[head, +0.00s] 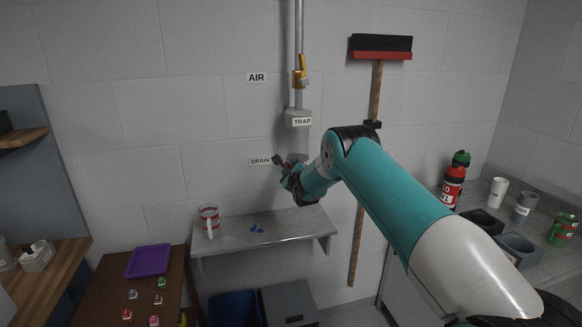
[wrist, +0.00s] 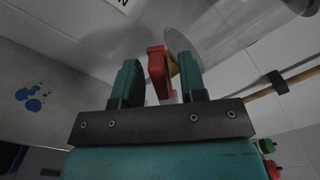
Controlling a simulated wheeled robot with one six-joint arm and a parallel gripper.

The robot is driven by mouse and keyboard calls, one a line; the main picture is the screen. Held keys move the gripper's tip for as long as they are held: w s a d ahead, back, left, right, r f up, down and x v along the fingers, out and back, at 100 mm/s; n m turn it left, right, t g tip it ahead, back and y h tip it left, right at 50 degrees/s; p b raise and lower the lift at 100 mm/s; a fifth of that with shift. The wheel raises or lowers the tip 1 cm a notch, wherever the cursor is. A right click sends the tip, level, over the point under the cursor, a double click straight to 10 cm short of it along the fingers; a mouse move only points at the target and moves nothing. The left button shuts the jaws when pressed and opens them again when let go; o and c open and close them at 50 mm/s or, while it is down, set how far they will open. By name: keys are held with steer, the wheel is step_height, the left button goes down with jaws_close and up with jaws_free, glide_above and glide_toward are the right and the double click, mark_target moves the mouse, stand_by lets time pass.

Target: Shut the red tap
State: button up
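The red tap (wrist: 157,70) shows in the wrist view as a red handle beside a yellow part and a round grey pipe piece. My gripper (wrist: 158,78) is open, with one finger on each side of the red handle. A gap shows between the left finger and the handle. The right finger is close to the yellow part, and I cannot tell whether it touches. In the head view my gripper (head: 282,166) is at the wall pipe, beside the DRAIN label (head: 260,161), and mostly hides the tap.
A yellow valve (head: 300,77) and the TRAP box (head: 298,118) are on the pipe above. A squeegee (head: 377,90) hangs to the right. Bottles and cups stand on the right counter.

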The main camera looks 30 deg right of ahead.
steer(key=shift+w, duration=0.1)
jaws_close()
steer(key=shift+f, duration=0.1)
